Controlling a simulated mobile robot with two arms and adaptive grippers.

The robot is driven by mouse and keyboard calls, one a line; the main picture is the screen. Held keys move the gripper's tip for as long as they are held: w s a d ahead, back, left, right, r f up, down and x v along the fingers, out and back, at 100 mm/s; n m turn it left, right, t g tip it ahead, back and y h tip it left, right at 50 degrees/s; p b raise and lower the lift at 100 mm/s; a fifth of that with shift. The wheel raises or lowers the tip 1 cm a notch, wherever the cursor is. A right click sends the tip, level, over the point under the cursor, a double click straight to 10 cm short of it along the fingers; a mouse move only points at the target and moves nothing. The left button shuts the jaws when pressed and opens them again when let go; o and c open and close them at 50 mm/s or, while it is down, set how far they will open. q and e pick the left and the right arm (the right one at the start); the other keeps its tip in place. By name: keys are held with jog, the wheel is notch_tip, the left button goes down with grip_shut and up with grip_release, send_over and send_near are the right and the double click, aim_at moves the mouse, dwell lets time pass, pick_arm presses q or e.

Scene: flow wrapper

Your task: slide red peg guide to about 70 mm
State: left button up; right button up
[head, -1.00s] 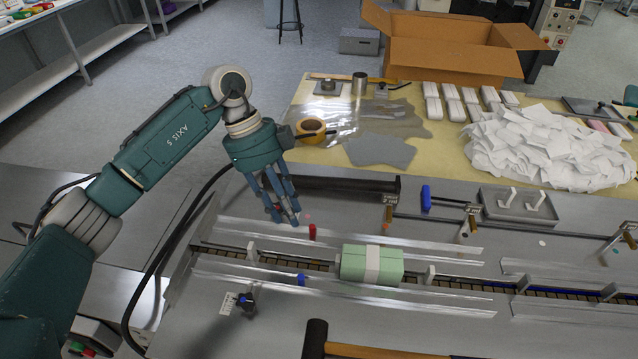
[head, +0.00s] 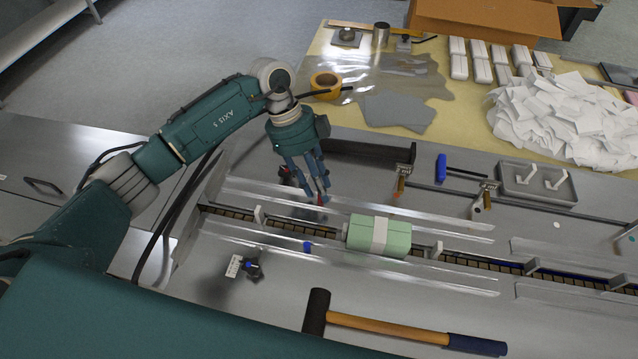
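The red peg (head: 321,200) stands at the far guide rail (head: 400,218) of the wrapper's infeed, only its small red part showing. My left gripper (head: 318,191) points down with its fingertips at the red peg, partly hiding it. I cannot tell whether the fingers touch it or are closed on it. A blue peg (head: 307,247) is at the near guide rail (head: 400,272). A small white scale label (head: 233,266) lies beside a dark knob (head: 253,269) on the near side. My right gripper is not in view.
A green package with a white band (head: 365,234) sits between the rails, right of the gripper. A mallet (head: 390,327) lies in front. A grey tray (head: 537,182), a tape roll (head: 326,85) and a pile of white wrappers (head: 565,122) are behind.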

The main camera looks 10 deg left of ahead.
pick_arm(q)
jog(key=shift+s+d+f, duration=0.15)
jog(key=shift+f, duration=0.3)
